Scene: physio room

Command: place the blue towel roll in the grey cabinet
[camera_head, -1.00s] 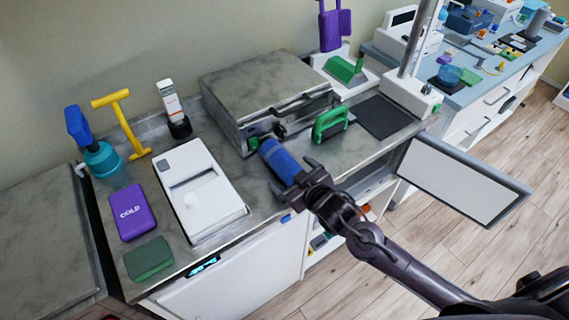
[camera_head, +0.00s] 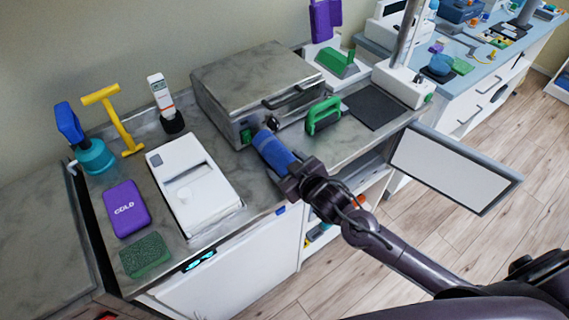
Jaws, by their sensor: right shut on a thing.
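The blue towel roll (camera_head: 272,151) lies on the grey counter, in front of the grey marbled box. My right gripper (camera_head: 290,176) is shut on the near end of the roll; its fingertips are partly hidden. I cannot tell whether the roll still touches the counter. A cabinet under the counter stands open, with its framed white door (camera_head: 455,170) swung out to the right. Its shelves (camera_head: 345,205) show partly behind my right arm. I cannot tell for sure that this is the grey cabinet. My left gripper is not in view.
The grey box (camera_head: 262,82) and a green-handled block (camera_head: 323,116) stand close to the roll. A white device (camera_head: 195,187), purple cold pack (camera_head: 127,208) and green sponge (camera_head: 145,255) lie to the left.

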